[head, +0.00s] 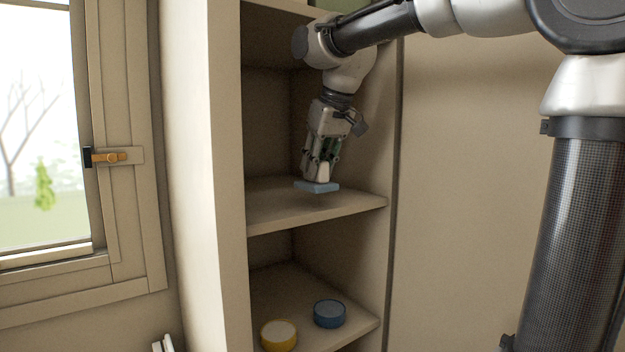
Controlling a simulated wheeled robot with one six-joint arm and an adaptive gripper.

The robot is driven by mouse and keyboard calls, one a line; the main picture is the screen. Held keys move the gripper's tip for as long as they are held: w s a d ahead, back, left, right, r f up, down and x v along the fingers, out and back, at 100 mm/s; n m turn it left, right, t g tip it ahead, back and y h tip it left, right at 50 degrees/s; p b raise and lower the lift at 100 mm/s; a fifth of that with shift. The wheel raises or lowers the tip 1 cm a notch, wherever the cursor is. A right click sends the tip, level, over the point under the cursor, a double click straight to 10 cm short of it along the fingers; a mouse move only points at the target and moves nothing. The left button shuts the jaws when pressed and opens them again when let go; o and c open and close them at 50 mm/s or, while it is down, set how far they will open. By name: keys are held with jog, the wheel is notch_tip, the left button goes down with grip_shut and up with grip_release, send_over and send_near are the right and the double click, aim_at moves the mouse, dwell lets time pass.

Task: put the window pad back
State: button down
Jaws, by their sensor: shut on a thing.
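The window pad, a flat light-blue pad (318,187), is at the middle shelf (300,215) of the tall cabinet in the head view. My gripper (319,178) points down and is shut on the pad from above. The fingers hide part of the pad's top. The pad looks level and is low over the shelf board; I cannot tell whether it touches the board.
A blue round canister (329,314) and a yellow one (279,335) stand on the lower shelf. The cabinet's side wall (228,180) is close on the left. A window (40,130) with an orange-handled latch (110,157) is further left. The rest of the middle shelf looks clear.

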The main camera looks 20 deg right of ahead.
aim_at(326, 184)
jog(key=shift+w+a, duration=0.2)
jog(key=shift+w, duration=0.4)
jog(key=shift+w+a+f, duration=0.1)
jog(key=shift+w+f, duration=0.05)
jog(key=shift+w, duration=0.2)
notch_tip(326, 184, down, 3)
jog(key=shift+f, duration=0.1)
jog(key=c, duration=1.2)
grip_release()
jog(key=v, duration=1.2)
jog(key=s+d+f+m, duration=0.1)
jog(key=s+d+f, duration=0.3)
jog(key=s+f, duration=0.3)
jog(key=s+d+f+m+h, duration=0.1)
jog(key=s+d+f, duration=0.4)
jog(key=s+f, duration=0.2)
jog(key=s+d+f+m, duration=0.1)
jog(key=s+d+f, duration=0.3)
jog(key=s+f, duration=0.3)
notch_tip(326, 184, down, 4)
jog(key=shift+s+d+r+m, duration=0.1)
jog(key=shift+s+d+m, duration=0.1)
jog(key=shift+s+m, duration=0.1)
